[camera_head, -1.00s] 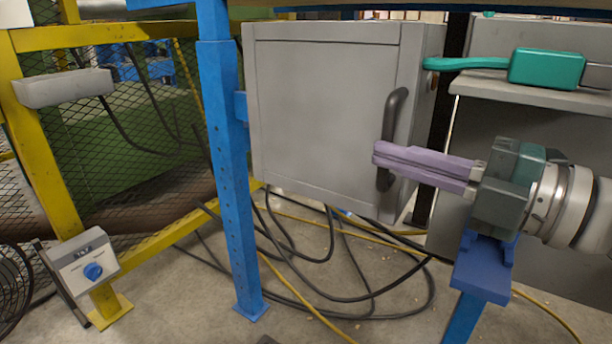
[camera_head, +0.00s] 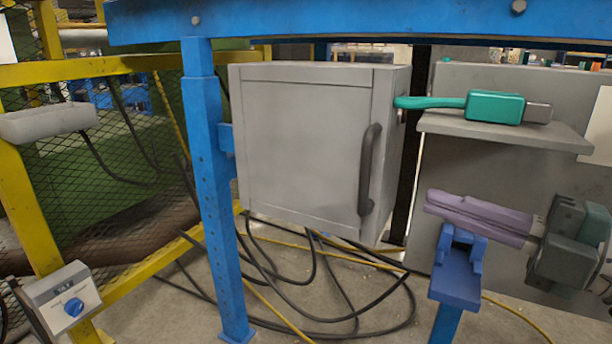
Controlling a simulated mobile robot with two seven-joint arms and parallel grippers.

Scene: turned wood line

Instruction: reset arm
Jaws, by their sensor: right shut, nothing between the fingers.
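My right gripper (camera_head: 432,203) comes in from the right, with long purple fingers lying together and nothing between them. Its fingers point left, just above a blue post with a forked top (camera_head: 457,268). The fingertips are apart from the dark handle (camera_head: 369,170) of the grey cabinet (camera_head: 305,145), to the right of it. The cabinet door looks shut. My left gripper is out of view.
A teal-handled tool (camera_head: 490,106) lies on a grey shelf (camera_head: 510,132) at the right. A blue table leg (camera_head: 212,190) stands left of the cabinet. A control box with a blue knob (camera_head: 66,298) is at lower left. Black and yellow cables lie on the floor.

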